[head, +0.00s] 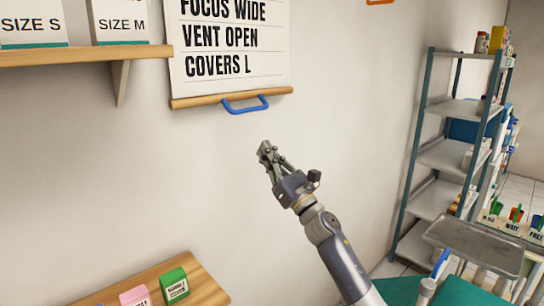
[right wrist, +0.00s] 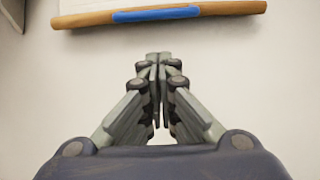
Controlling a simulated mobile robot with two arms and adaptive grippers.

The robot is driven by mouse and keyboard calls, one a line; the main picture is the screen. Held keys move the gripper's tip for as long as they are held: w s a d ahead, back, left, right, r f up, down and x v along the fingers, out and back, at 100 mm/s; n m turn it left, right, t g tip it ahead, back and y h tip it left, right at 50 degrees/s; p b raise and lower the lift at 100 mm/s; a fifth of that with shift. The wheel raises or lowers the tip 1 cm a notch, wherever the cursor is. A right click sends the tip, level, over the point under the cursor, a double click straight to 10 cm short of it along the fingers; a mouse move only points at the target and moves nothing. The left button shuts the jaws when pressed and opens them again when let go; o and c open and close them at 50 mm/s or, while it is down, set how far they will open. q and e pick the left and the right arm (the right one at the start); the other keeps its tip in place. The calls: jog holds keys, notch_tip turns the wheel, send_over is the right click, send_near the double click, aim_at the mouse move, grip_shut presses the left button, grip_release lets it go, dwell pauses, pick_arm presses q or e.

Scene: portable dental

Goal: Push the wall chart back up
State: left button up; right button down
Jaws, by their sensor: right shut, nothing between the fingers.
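The wall chart (head: 228,62) hangs on the wall at the top of the head view, with printed lines such as "VENT OPEN". A wooden bar (head: 205,100) runs along its bottom edge, and a blue handle (head: 246,109) hangs from that bar. My right gripper (head: 266,150) is shut and empty, a little below and right of the handle, not touching it. In the right wrist view the shut fingertips (right wrist: 159,60) point at the wooden bar (right wrist: 88,19) and the blue handle (right wrist: 156,14), with a gap between. My left gripper is out of view.
A wooden shelf (head: 75,55) with boxes is at the upper left. A metal rack (head: 440,155) stands at the right, with a grey tray (head: 475,243) in front. A lower wooden shelf (head: 205,291) holds a green box (head: 174,286). The wall around the gripper is clear.

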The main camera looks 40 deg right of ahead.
jog(key=w+r+p, duration=0.4)
jog(key=r, duration=0.2)
jog(key=shift+w+a, duration=0.15)
jog(key=shift+w, duration=0.2)
jog(key=shift+r, duration=0.1)
